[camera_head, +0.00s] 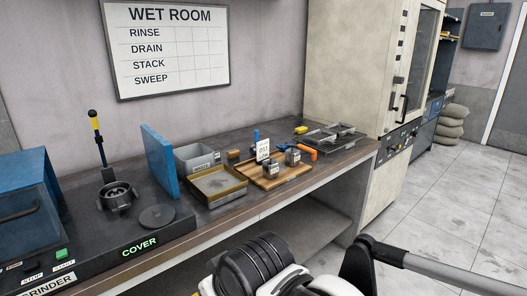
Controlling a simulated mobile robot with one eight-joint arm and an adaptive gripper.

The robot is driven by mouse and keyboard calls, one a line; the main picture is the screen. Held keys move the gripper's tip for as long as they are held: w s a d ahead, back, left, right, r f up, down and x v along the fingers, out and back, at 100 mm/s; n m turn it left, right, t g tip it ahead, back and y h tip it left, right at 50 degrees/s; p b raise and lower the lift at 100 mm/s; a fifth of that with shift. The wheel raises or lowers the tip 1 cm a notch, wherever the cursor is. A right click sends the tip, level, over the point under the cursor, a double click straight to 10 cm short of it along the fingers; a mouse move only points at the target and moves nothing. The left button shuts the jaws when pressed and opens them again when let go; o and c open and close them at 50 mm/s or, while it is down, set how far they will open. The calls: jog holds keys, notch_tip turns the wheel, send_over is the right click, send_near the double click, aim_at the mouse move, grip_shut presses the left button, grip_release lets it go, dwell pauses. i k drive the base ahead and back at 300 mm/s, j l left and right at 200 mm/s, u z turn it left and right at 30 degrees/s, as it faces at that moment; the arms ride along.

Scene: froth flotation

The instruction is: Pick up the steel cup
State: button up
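The steel cup cannot be singled out with certainty. Two small grey metal pieces with labels, one nearer the front (271,169) and one behind it to the right (293,157), stand upright on a wooden tray (268,184) on the bench. They are small in the picture, so I cannot tell whether either is a hollow cup. A dark round bowl-like fitting (118,198) sits in the machine at the left. My arm's links show at the bottom and lower right; my gripper is not in view.
A shallow metal tray with a tan rim (220,201) and a grey bin (197,157) stand left of the wooden tray. An upright blue panel (160,163), a round cover disc (157,217) and a blue grinder housing (30,205) are further left. Metal racks (330,135) lie right.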

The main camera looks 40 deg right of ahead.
aim_at(292, 156)
jog(key=k+l+z, duration=0.15)
jog(key=z, duration=0.2)
jog(key=k+l+z, duration=0.15)
jog(key=z, duration=0.15)
jog(key=k+l+z, duration=0.15)
jog(key=z, duration=0.2)
jog(key=u, duration=1.25)
jog(key=z, duration=1.35)
jog(key=i+l+z, duration=0.1)
jog(key=i, duration=0.25)
jog(key=i+l+z, duration=0.1)
jog(key=i+l, duration=0.1)
jog(key=i, duration=0.1)
